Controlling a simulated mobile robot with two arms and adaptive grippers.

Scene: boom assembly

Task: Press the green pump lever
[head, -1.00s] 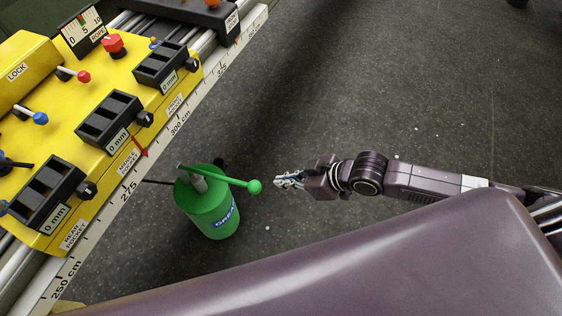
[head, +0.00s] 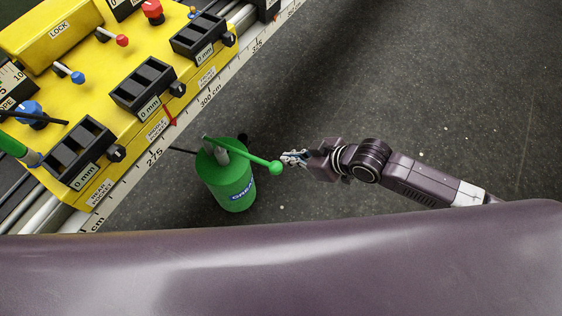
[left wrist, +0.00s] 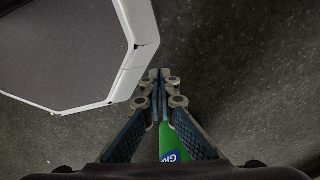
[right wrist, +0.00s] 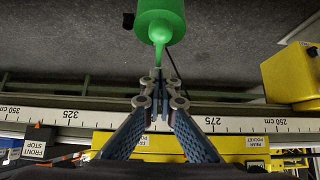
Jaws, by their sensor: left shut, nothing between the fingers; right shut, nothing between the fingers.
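The green pump (head: 229,190) is an upright cylinder on the dark floor beside the yellow bench. Its green lever (head: 248,157) slopes out to the right and ends in a round knob (head: 277,168). My right gripper (head: 287,158) is shut and empty, its fingertips close to the right of the knob; I cannot tell whether they touch. In the right wrist view the knob (right wrist: 160,34) is just beyond the shut fingertips, in front of the pump body. My left gripper (left wrist: 160,75) is shut and empty in its wrist view. A green labelled surface (left wrist: 172,146) shows partly behind its fingers.
The yellow bench (head: 130,120) with black counters, coloured knobs and a white ruler rail (head: 215,92) runs diagonally at the left. A dark, white-edged panel (left wrist: 60,50) fills the upper left of the left wrist view. Open floor (head: 400,80) lies to the right.

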